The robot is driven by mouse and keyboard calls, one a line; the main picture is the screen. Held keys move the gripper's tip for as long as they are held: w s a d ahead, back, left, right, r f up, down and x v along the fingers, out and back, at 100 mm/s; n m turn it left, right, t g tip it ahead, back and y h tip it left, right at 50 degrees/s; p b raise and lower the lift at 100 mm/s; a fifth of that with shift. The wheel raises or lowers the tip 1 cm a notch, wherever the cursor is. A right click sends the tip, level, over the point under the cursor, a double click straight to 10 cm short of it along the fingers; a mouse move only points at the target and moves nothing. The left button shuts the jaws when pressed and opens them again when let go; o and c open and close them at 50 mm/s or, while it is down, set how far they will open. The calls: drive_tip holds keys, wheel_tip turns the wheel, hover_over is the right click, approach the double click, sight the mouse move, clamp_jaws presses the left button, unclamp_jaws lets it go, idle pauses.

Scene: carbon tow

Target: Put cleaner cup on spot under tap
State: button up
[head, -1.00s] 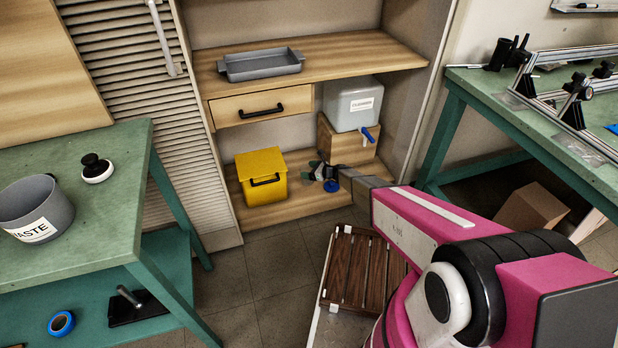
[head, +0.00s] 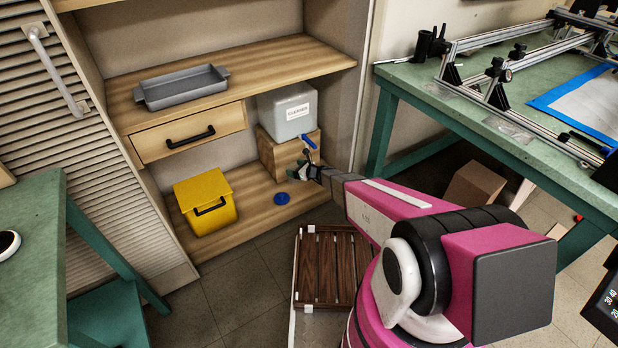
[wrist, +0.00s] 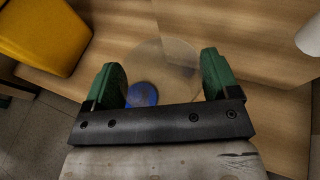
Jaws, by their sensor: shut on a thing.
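The cleaner cup (wrist: 165,58) looks clear and round, between the green fingers of my gripper (wrist: 161,72) in the wrist view. My gripper is shut on it. In the head view my gripper (head: 300,172) is in front of the wooden block, below the blue tap (head: 307,140); the cup is hard to make out there. A flat blue round spot (head: 281,198) lies on the lower shelf, left of and below my gripper. It also shows in the wrist view (wrist: 142,94), partly behind the gripper bar. The tap belongs to the grey cleaner container (head: 288,112).
The container stands on a wooden block (head: 280,155) on the lower shelf (head: 250,205). A yellow bin (head: 205,202) stands to the left. Above are a drawer (head: 190,132) and a grey tray (head: 182,88). A slatted wooden crate (head: 328,265) is on the floor in front.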

drive_tip(key=shift+w+d+f, duration=1.05)
drive_tip(key=shift+f, duration=0.5)
drive_tip(key=shift+w+d+f, duration=1)
drive_tip(key=shift+w+f, duration=0.05)
drive_tip(key=shift+f, duration=0.5)
drive_tip(key=shift+w+d+f, duration=1.05)
drive_tip(key=shift+f, duration=0.5)
drive_tip(key=shift+f, duration=0.2)
drive_tip(key=o, duration=1)
